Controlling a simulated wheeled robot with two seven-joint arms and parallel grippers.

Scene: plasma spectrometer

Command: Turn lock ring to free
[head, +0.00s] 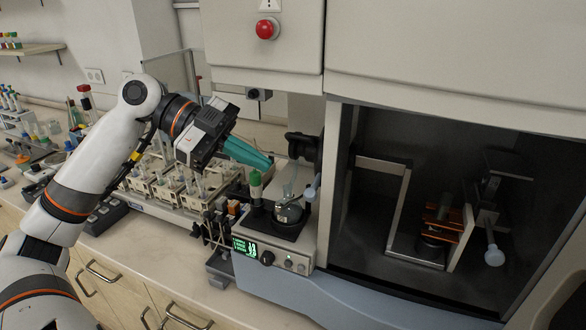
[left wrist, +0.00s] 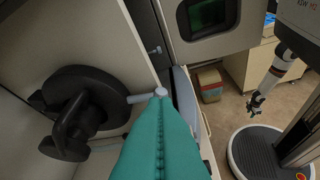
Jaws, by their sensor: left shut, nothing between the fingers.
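The lock ring appears to be the black round fitting on the pale wall in the left wrist view (left wrist: 84,103). It also shows in the head view (head: 302,146). A thin grey lever with a pale ball end (left wrist: 160,92) sticks out from it to the right in the left wrist view. My left gripper (head: 268,162) has teal fingers, is shut and empty, and points at the fitting. In the left wrist view its tips overlap the ball; I cannot tell if they touch. My right gripper (left wrist: 256,104) hangs far off, too small to read.
Racks of vials (head: 165,185) lie left. The dark open chamber (head: 430,190) is right. A red button (head: 266,28) is above.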

